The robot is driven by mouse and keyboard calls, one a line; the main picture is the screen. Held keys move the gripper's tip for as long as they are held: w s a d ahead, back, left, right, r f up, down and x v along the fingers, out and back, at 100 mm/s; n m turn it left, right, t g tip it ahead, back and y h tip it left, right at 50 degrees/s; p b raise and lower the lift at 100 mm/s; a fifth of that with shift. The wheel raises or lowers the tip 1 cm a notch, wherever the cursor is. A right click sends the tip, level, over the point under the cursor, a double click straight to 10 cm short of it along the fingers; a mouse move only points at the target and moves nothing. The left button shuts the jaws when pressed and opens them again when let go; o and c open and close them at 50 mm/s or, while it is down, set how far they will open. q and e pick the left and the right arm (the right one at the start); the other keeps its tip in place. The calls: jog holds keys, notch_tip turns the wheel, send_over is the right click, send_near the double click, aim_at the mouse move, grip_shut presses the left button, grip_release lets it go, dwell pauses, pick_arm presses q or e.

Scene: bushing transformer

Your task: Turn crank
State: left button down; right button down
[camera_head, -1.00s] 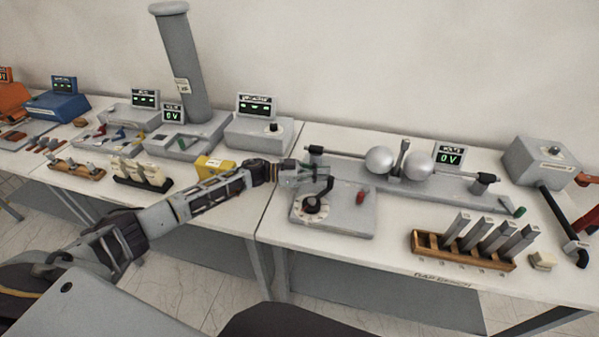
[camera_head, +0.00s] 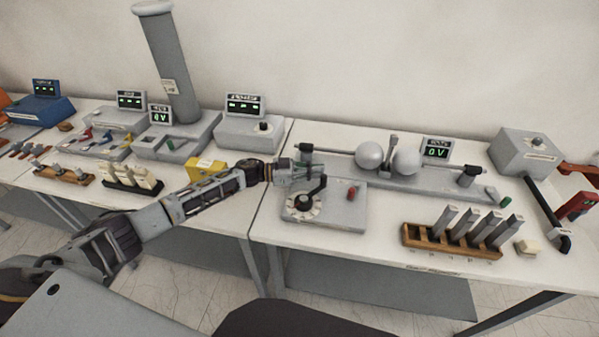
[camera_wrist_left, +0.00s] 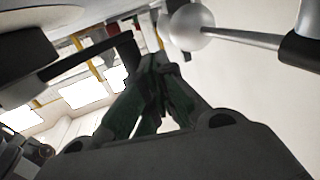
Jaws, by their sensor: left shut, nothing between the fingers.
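The crank (camera_head: 313,192) is a black arm on a round white dial, on a grey plate (camera_head: 344,215) at the front of the right-hand table. My left gripper (camera_head: 312,172) is just above and behind the crank's raised end, its fingers shut and empty. I cannot tell whether they touch the crank. In the left wrist view the shut dark-green fingers (camera_wrist_left: 158,90) point away from the camera, beside a black bar (camera_wrist_left: 90,53) that looks like the crank arm. My right gripper is not in view.
Two metal spheres (camera_head: 369,156) on rods stand behind the plate, with a volt display (camera_head: 437,149). A red knob (camera_head: 351,193) is on the plate. A wooden rack (camera_head: 448,241) with grey bars is to the right. A yellow box (camera_head: 205,169) is left of the gripper.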

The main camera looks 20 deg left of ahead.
pick_arm(q)
notch_tip(320, 180, up, 10)
dwell(0.6)
jog(key=shift+f, duration=0.1)
